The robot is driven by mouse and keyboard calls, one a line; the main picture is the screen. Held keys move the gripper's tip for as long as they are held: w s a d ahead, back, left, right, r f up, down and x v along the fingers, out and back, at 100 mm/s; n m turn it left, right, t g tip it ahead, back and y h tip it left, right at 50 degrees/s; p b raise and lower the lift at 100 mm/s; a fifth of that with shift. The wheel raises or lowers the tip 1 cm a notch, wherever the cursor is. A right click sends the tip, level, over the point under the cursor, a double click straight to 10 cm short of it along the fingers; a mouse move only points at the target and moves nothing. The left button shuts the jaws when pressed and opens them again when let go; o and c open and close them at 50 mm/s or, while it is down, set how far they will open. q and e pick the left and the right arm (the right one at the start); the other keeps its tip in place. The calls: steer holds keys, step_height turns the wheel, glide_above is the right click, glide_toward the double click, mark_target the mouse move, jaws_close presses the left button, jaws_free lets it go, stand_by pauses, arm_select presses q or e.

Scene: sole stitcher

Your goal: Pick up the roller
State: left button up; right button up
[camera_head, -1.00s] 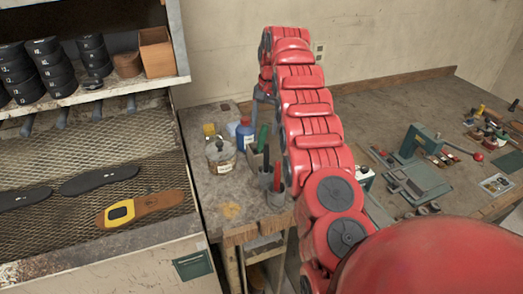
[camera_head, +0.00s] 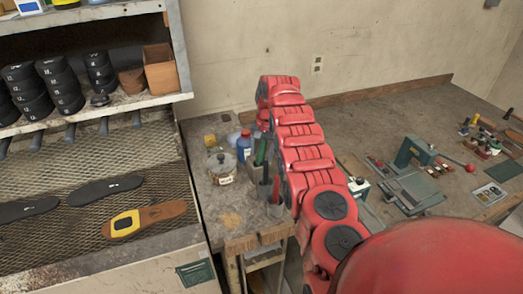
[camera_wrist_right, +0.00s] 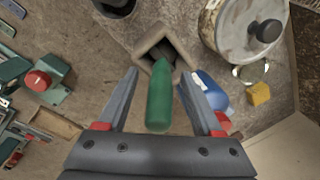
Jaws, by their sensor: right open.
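A green handle (camera_head: 262,149) stands up from a small square holder (camera_head: 254,173) on the bench, left of my right arm. It is likely the roller's handle, but its lower end is hidden in the holder. In the right wrist view the green handle (camera_wrist_right: 160,97) lies between the spread fingers of my right gripper (camera_wrist_right: 158,76), with a visible gap to each finger. The holder's square rim (camera_wrist_right: 148,43) shows just beyond the fingertips. My right gripper is open and empty. In the head view my own arm largely hides it. My left gripper is not in view.
A blue bottle (camera_wrist_right: 207,90) stands close by the right finger. A lidded glass jar (camera_head: 221,167) and a yellow block (camera_head: 210,140) are nearby. A green press (camera_head: 412,155) is farther right.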

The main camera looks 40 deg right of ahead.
steer(key=shift+a+f, duration=0.15)
steer(key=shift+f, duration=0.1)
jaws_close()
steer(key=shift+s, duration=0.1)
steer(key=shift+r, duration=0.15)
